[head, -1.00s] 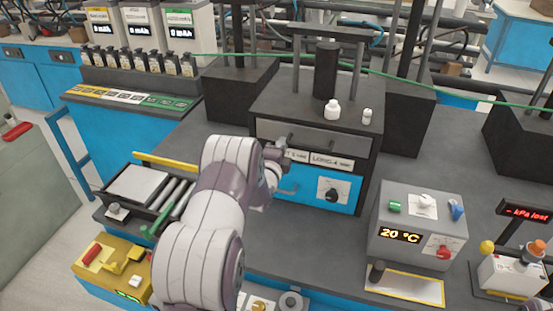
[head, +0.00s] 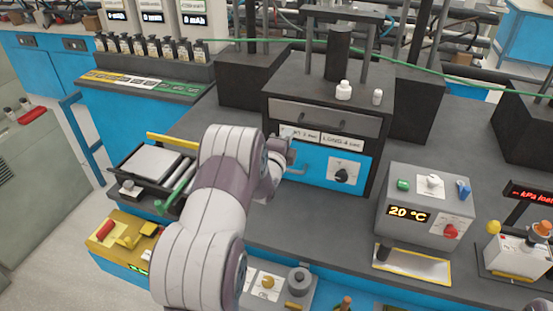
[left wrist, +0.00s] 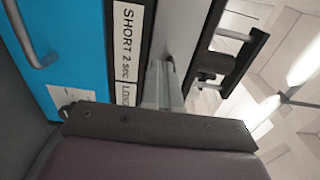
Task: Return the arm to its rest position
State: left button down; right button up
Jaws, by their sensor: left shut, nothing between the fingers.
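My left arm (head: 205,210) comes up from the bottom of the head view and reaches toward the front of a black-and-blue cabinet. My left gripper (head: 290,147) is in front of the cabinet's labelled strip, beside its left end. In the left wrist view its fingers (left wrist: 163,85) are together with nothing between them. Behind them show the label strip reading "SHORT 2 sec" (left wrist: 128,40) and the blue panel (left wrist: 70,30) with a metal handle (left wrist: 35,45). I cannot tell whether the fingers touch the cabinet. My right gripper is not in view.
The cabinet's grey drawer front (head: 310,118) looks shut; white bottles (head: 343,90) stand on top. A grey box showing 20 °C (head: 425,215) stands at right. A tray with rollers (head: 150,163) and a yellow box (head: 125,240) are at left.

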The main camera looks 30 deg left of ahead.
pick_arm(q)
jog(key=b+v, duration=0.2)
jog(key=v, duration=0.6)
jog(key=s+d+f+n+g+h, duration=0.2)
jog(key=s+d+f+n+g, duration=0.2)
jog(key=s+f+n+g, duration=0.7)
jog(key=s+d+r+n+g+h, duration=0.2)
jog(key=s+d+r+n+g, duration=0.1)
jog(key=s+d, duration=0.8)
jog(key=d+n+g, duration=0.1)
jog(key=d+g, duration=0.1)
jog(key=d, duration=0.1)
jog(key=shift+s+r, duration=0.15)
jog(key=shift+s, duration=0.2)
